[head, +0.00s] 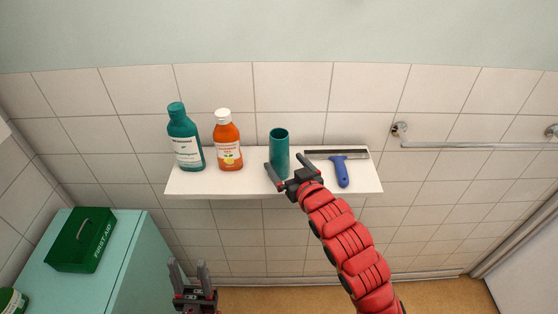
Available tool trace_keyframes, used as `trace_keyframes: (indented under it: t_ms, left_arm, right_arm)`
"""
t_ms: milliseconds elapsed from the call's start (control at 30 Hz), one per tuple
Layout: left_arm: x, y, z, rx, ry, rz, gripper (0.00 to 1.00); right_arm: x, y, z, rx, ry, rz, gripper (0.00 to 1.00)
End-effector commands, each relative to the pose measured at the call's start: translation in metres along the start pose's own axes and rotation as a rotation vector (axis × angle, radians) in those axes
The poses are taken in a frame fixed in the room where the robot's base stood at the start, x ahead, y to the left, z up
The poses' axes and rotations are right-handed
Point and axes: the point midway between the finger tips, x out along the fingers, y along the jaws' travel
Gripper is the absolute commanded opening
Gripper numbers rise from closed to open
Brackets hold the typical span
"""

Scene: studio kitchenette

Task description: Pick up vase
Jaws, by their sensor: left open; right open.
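The vase (279,147) is a teal, open-topped cylinder standing upright on a white wall shelf (225,185). My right gripper (287,171) is at the vase's lower part, in front of it. Its jaws are open, with one finger left of the vase's base and the other to its right. I cannot tell whether either finger touches the vase. My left gripper (189,272) is low in the picture, below the shelf's front edge, open and empty with its fingers pointing up.
A teal bottle (185,140) and an orange bottle (228,142) with a white cap stand left of the vase. A blue-handled squeegee (342,172) lies to its right. A green first aid box (82,240) sits on a mint cabinet (125,262). A towel rail (470,145) is on the tiled wall.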

Motion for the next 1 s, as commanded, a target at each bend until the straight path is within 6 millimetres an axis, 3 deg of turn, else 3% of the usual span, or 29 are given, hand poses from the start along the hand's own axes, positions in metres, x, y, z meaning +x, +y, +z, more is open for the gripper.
trace_keyframes:
  t_ms: [267, 467, 633, 967, 1000]
  left_arm:
    - [0.012, -0.001, -0.002, 0.0, 0.0, 0.0, 0.5]
    - [0.034, -0.002, -0.006, 0.0, 0.0, 0.0, 0.5]
    - [0.038, -0.002, -0.006, 0.0, 0.0, 0.0, 0.5]
    - [0.038, -0.002, -0.006, 0.0, 0.0, 0.0, 0.5]
    - [0.038, -0.002, -0.006, 0.0, 0.0, 0.0, 0.5]
  right_arm:
    - [0.015, -0.002, -0.003, 0.001, -0.002, -0.002, 1.0]
    - [0.04, -0.01, -0.01, 0.001, -0.003, -0.002, 1.0]
    - [0.057, -0.008, -0.008, 0.001, 0.001, -0.001, 1.0]
    - [0.062, -0.007, -0.004, 0.0, -0.001, 0.001, 1.0]
    - [0.062, -0.007, -0.004, 0.0, -0.001, 0.001, 0.94]
